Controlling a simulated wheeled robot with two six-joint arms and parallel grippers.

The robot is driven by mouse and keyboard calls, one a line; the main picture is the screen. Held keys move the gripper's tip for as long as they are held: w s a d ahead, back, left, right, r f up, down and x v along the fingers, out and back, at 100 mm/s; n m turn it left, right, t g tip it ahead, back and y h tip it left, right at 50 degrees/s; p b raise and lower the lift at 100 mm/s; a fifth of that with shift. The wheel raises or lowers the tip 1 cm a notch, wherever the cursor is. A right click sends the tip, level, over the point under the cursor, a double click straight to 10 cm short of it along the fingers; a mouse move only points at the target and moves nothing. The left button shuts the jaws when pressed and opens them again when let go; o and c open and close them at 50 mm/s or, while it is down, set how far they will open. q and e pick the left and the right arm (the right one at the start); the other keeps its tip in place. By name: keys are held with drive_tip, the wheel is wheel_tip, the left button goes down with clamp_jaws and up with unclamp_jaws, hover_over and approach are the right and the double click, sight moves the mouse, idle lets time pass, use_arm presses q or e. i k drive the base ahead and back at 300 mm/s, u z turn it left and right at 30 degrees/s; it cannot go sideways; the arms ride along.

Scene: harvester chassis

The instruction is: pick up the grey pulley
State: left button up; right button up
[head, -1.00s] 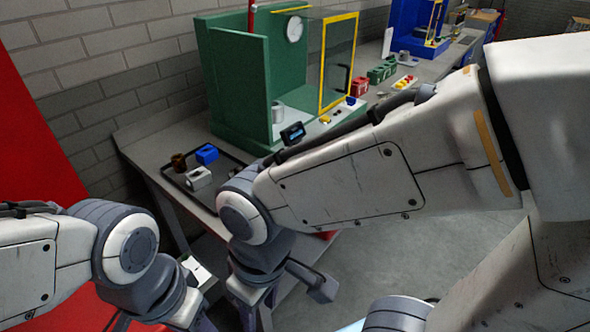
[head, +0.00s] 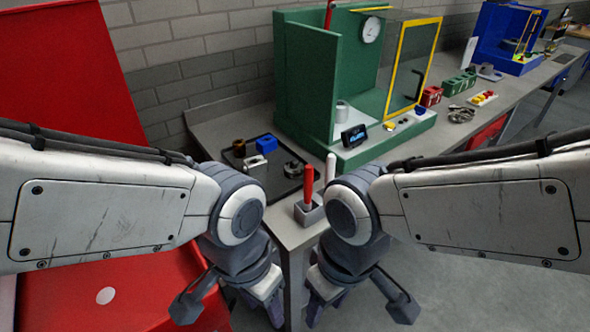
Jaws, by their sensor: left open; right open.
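A small dark grey round part (head: 293,168), which looks like the grey pulley, lies at the right side of a black tray (head: 290,184) on the bench. A blue block (head: 266,143), a light grey block (head: 256,167) and a small brown part (head: 239,148) are also on the tray. My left gripper (head: 274,312) and my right gripper (head: 316,312) hang low at the bottom of the view, in front of the bench end and well short of the tray. Both are open, and I see nothing held. My wrists partly hide their fingers.
A green machine (head: 300,70) with a yellow-framed door stands behind the tray. A grey holder (head: 309,212) with red and white handles stands at the bench's near corner. A red surface (head: 60,70) fills the left. Open floor (head: 450,285) lies at right.

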sight(293, 168)
drive_tip(key=z, duration=0.1)
drive_tip(key=k, duration=0.75)
drive_tip(key=u, duration=1.4)
drive_tip(key=i, duration=0.45)
drive_tip(key=z, duration=0.1)
